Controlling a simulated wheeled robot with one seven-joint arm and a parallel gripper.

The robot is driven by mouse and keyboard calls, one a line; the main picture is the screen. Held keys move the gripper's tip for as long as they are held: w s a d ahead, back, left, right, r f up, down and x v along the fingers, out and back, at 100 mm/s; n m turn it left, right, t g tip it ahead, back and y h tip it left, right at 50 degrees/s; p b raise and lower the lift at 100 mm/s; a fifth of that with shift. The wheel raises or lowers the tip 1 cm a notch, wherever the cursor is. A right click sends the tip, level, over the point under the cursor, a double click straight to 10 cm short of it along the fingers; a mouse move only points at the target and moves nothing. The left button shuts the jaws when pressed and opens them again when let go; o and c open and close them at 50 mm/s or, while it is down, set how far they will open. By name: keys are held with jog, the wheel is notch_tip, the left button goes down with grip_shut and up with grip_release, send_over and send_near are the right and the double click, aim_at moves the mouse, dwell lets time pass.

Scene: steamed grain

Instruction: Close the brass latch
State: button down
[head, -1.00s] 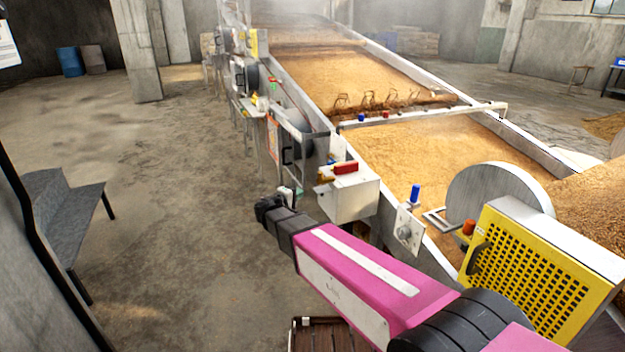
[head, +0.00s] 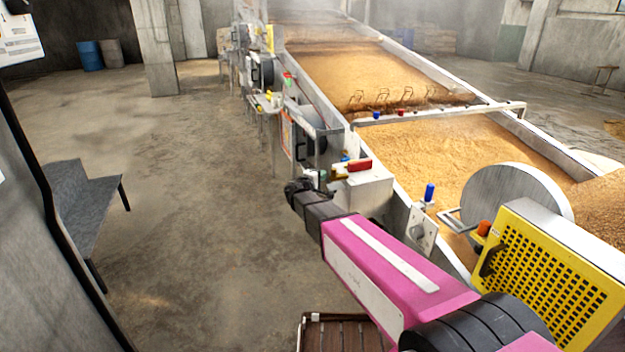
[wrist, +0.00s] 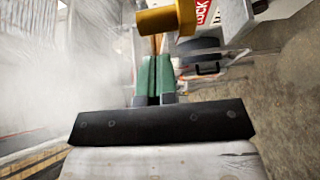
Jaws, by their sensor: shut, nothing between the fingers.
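The brass latch (head: 339,173) shows as a small gold-coloured piece on the left side of a white box at the conveyor's near edge, beside a red block (head: 359,165). In the wrist view the brass part (wrist: 166,19) is a thick rounded bar at the top, just beyond the fingertips. My gripper (wrist: 155,60) has its two green fingers together with nothing between them. In the head view my gripper (head: 318,177) is at the left of the white box, partly hidden by my wrist. I cannot tell whether the fingertips touch the brass.
The white box (head: 370,192) sits on the long conveyor of grain. A control plate with a blue knob (head: 429,193) and a yellow perforated guard (head: 550,270) stand to the right. A grey bench (head: 85,200) is at left. The concrete floor between is clear.

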jog(key=shift+w+d, duration=0.2)
jog(key=shift+d, duration=0.75)
jog(key=w+d, duration=0.1)
jog(key=d, duration=0.1)
jog(key=w+d, duration=0.1)
jog(key=d, duration=0.2)
jog(key=w+d, duration=0.1)
jog(key=d, duration=0.1)
jog(key=shift+w+d, duration=0.1)
jog(key=shift+d, duration=0.3)
